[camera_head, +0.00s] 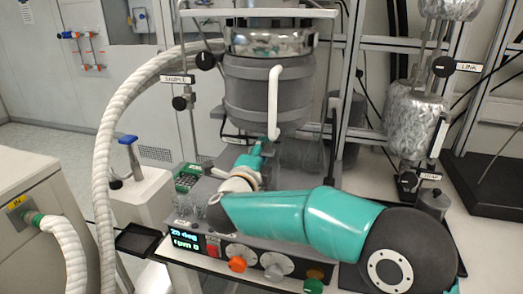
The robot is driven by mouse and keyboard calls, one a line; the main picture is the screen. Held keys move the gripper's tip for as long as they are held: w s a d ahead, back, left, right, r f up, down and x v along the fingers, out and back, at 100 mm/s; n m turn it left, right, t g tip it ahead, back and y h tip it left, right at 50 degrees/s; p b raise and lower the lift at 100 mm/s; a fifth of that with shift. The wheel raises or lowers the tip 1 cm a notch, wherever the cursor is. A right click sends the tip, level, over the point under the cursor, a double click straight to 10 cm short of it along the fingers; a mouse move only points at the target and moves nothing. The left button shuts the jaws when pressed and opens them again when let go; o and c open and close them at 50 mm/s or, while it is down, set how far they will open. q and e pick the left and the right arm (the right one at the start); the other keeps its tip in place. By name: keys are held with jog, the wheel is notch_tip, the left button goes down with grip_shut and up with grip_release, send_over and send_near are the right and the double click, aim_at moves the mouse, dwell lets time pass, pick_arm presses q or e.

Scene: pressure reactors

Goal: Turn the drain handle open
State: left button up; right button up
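A dark grey reactor vessel (262,92) hangs in a metal frame at the upper middle, with a shiny metal band near its top. A white curved handle-like piece (273,105) runs down its front to just below its base. I cannot tell whether this is the drain handle, and no other drain handle shows clearly. My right arm comes in from the lower right. My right gripper (259,150) is just under the vessel, by the lower end of the white piece. Its fingers are small and partly hidden, so contact and opening cannot be told. My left gripper is not in view.
A control unit (212,250) with a lit display and knobs stands below my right arm. A thick white hose (104,165) arches at the left. A foil-wrapped column (412,118) and metal posts stand at the right. A small black tray (138,240) sticks out at the left.

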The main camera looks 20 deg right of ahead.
grip_shut()
jog(key=shift+n, duration=0.3)
jog(key=n+p, duration=0.2)
jog(key=n, duration=0.2)
jog(key=n+p, duration=0.2)
jog(key=n, duration=0.2)
jog(key=shift+f+n, duration=0.1)
jog(key=shift+n, duration=0.2)
jog(key=n+p, duration=0.3)
jog(key=n, duration=0.3)
jog(key=shift+p, duration=0.4)
jog(key=shift+f+n+p, duration=0.15)
jog(key=shift+n+p, duration=0.6)
jog(key=shift+n, duration=0.75)
